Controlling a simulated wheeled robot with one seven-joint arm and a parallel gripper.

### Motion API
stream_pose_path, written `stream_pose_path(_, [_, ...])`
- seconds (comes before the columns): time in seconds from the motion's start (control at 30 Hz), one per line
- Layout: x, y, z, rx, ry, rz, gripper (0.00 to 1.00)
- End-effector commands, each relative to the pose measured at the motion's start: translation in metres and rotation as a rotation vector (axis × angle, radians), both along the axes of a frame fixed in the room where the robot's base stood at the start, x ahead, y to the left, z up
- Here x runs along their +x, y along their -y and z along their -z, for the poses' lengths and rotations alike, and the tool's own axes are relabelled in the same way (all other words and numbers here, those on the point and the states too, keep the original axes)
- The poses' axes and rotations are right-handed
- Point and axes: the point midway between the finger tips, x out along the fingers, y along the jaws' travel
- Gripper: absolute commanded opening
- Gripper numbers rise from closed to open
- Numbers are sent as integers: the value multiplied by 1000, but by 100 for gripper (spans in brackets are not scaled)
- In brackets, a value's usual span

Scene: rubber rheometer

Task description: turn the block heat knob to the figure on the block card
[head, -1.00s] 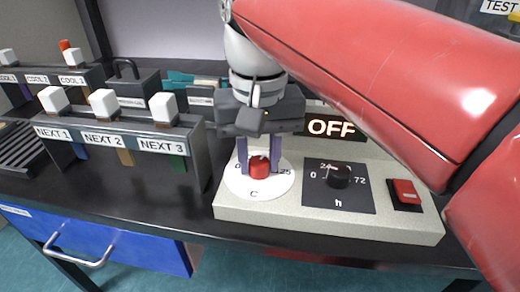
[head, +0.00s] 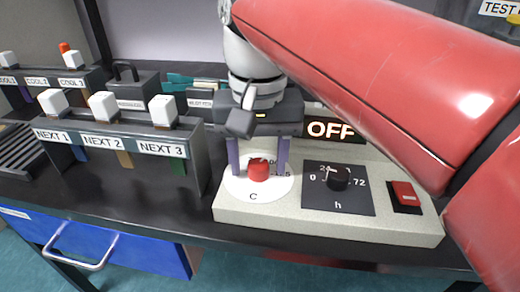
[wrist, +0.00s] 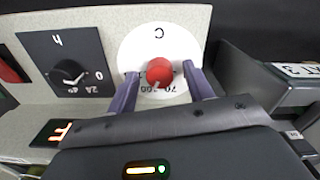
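The red heat knob (head: 259,170) sits on a round white dial (head: 252,194) marked C, on the front panel of a pale box. My gripper (head: 258,173) points down over it with its two purple fingers apart, one on each side of the knob. In the wrist view the knob (wrist: 160,72) stands between the spread fingers, with a gap on both sides. A pale mark shows on the knob's edge near the dial figures, but its exact reading is too small to tell. I cannot make out a block card in either view.
Right of the dial is a black timer knob (head: 337,178) marked h, then a red rocker switch (head: 404,195). A lit display (head: 331,129) reads OFF. A rack labelled NEXT 1 to NEXT 3 (head: 110,142) stands close on the left.

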Motion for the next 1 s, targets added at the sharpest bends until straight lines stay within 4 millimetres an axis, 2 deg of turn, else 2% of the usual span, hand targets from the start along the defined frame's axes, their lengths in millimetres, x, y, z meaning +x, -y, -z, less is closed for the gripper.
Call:
stream_pose_path(0.27, [0,0,-4,0,0,0,52])
stream_pose_path(0.7, [1,0,-68,0,1,0,52])
stream_pose_path(1.0, [0,0,-78,-1,-1,0,52])
